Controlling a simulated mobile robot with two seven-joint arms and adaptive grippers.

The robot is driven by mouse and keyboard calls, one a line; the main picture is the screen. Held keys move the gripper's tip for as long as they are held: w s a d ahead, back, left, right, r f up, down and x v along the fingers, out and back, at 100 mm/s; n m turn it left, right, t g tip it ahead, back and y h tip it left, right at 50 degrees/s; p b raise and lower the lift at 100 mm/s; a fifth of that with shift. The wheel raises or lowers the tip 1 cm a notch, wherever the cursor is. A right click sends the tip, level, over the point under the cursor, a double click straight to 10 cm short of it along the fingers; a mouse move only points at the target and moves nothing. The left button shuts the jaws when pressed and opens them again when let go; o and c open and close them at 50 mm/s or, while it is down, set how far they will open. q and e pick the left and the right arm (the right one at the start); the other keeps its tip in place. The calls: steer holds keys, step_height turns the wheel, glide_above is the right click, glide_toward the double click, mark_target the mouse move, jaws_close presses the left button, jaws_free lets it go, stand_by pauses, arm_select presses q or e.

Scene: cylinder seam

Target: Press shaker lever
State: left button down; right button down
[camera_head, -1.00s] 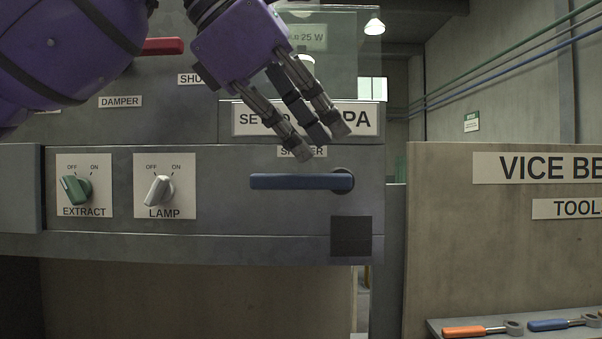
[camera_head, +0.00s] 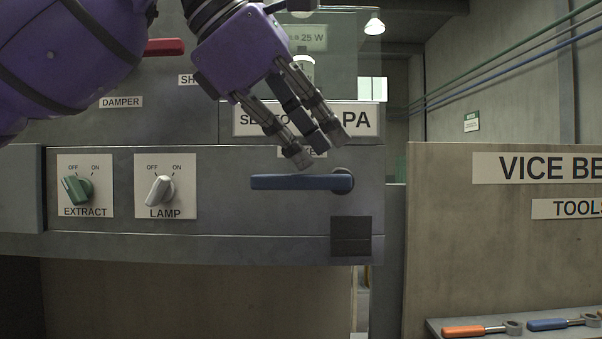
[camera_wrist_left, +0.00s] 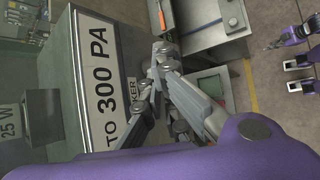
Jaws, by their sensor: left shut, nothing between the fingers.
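The blue shaker lever (camera_head: 290,182) lies level on the grey front panel in the head view, with its dark round pivot at its right end. My left gripper (camera_head: 319,149) reaches down from the upper left and is shut and empty. Its fingertips appear just above the lever, near its middle and right part; I cannot tell if they touch it. They partly cover the label above the lever. In the left wrist view the fingers fill the middle, and I cannot make out the lever. A small purple and grey part, apparently my right gripper (camera_wrist_left: 274,44), shows at the upper right there.
The green extract knob (camera_head: 76,189) and the pale lamp knob (camera_head: 160,190) sit left of the lever. A red handle (camera_head: 164,47) is higher up. A dark square (camera_head: 351,236) is below the lever. Orange and blue tools lie on a shelf at right.

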arm_select(q)
steer(key=shift+f, duration=2.6)
stand_by(1.8)
steer(key=shift+r, duration=0.15)
step_height(320, 180, up, 5)
glide_above(317, 182)
steer(key=shift+a+r, duration=0.15)
steer(key=shift+r, duration=0.05)
stand_by(0.4)
steer(key=shift+r, duration=2.55)
steer(key=shift+f, duration=0.1)
